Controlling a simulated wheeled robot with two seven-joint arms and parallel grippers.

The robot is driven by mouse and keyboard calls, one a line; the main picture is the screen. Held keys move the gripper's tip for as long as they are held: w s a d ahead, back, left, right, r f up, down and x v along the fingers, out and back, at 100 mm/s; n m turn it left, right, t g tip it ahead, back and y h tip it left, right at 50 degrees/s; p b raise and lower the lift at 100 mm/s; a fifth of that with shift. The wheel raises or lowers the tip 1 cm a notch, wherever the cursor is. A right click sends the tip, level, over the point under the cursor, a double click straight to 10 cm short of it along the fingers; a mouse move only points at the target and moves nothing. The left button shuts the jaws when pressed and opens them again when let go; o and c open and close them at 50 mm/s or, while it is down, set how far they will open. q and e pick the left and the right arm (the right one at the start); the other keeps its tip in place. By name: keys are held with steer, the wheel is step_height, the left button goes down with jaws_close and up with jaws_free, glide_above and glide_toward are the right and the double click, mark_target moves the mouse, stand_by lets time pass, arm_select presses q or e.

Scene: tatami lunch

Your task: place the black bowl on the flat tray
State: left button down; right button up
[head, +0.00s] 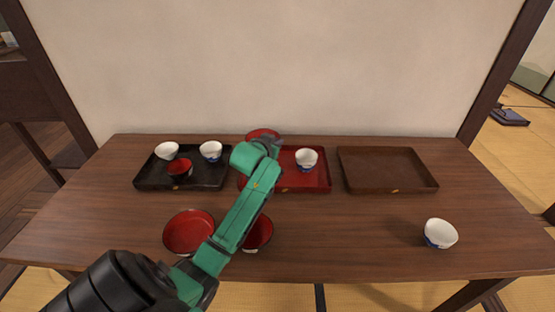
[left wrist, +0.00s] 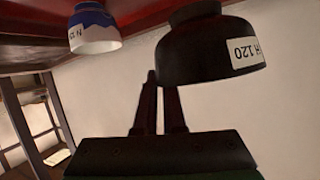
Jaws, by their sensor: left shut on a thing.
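My left gripper (head: 266,143) is over the back left part of the red tray (head: 318,181), in the middle of the table. It is shut on a black bowl with a red inside (head: 262,133), which is partly hidden behind it. In the left wrist view the bowl's black outside (left wrist: 205,55) shows with a white label, at the fingertips (left wrist: 160,85). I cannot tell whether its foot touches the red tray. A brown tray (head: 388,170) on the right is empty. My right gripper is out of view.
A black tray (head: 150,182) on the left holds two white cups and a small red-lined bowl (head: 179,168). A white-blue cup (head: 307,159) stands on the red tray. Two red-lined bowls (head: 188,231) (head: 258,233) stand in front. Another cup (head: 440,233) stands front right.

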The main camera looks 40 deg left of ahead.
arm_select(q)
step_height(320, 180, down, 6)
steer(key=shift+s+r+b, duration=0.1)
steer(key=shift+b, duration=0.2)
steer(key=c, duration=1)
jaws_free()
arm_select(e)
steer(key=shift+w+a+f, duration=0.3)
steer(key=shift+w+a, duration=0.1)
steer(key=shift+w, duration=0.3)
arm_select(q)
steer(key=p+v, duration=0.1)
steer(key=v, duration=1.1)
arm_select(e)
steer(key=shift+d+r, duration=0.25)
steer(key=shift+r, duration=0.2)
